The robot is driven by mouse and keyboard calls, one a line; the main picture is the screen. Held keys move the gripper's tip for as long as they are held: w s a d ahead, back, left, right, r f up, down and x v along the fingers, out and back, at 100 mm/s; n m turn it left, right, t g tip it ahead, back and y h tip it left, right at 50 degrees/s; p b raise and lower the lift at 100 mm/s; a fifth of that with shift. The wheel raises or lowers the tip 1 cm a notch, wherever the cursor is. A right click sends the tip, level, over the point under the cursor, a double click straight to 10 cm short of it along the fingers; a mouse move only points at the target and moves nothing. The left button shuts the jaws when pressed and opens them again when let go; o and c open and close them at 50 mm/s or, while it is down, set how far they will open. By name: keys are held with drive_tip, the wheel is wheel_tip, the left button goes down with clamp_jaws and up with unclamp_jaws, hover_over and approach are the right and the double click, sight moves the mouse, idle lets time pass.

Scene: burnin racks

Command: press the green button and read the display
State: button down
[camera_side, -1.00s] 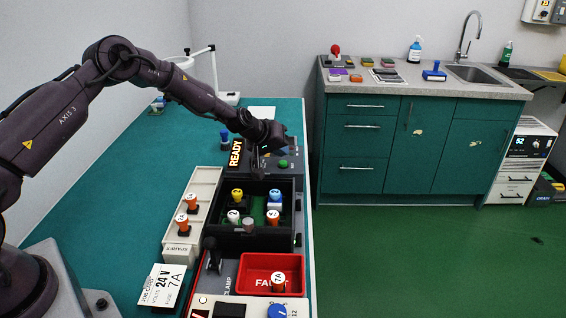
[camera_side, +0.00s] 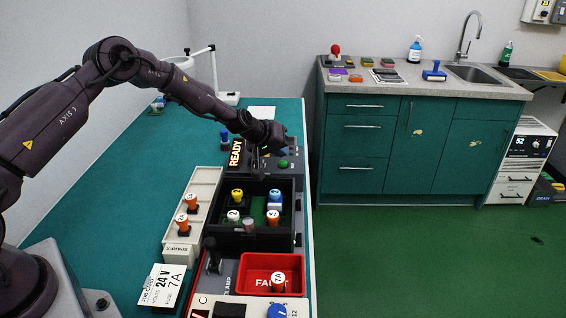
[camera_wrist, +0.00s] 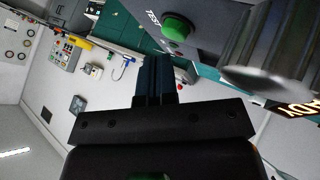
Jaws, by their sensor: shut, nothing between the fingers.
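The green button (camera_side: 283,164) is on a dark panel at the far end of the bench unit. It shows large and domed in the wrist view (camera_wrist: 178,27), near the label TEST. The display (camera_side: 236,153) is lit and reads READY in orange letters; its edge also shows in the wrist view (camera_wrist: 300,108). My gripper (camera_side: 259,167) is shut and empty, above the panel and left of the button in the side view. In the wrist view, its closed fingers (camera_wrist: 156,66) are apart from the button in the picture. The gap in depth is hard to judge.
A black tray (camera_side: 289,238) holds several labelled plugs. A cream spares rack (camera_side: 205,184) is left of it, and a red fault bin (camera_side: 247,284) is nearer. A job card (camera_side: 163,285) reads 24 V, 7A. A blue-topped item (camera_side: 224,138) stands near the display.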

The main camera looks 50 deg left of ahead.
sight(281, 162)
drive_tip(key=shift+f, duration=0.35)
drive_tip(key=shift+f, duration=0.45)
idle(0.7)
drive_tip(key=shift+r, duration=0.85)
drive_tip(key=shift+r, duration=2.5)
drive_tip(key=shift+s+d, duration=0.1)
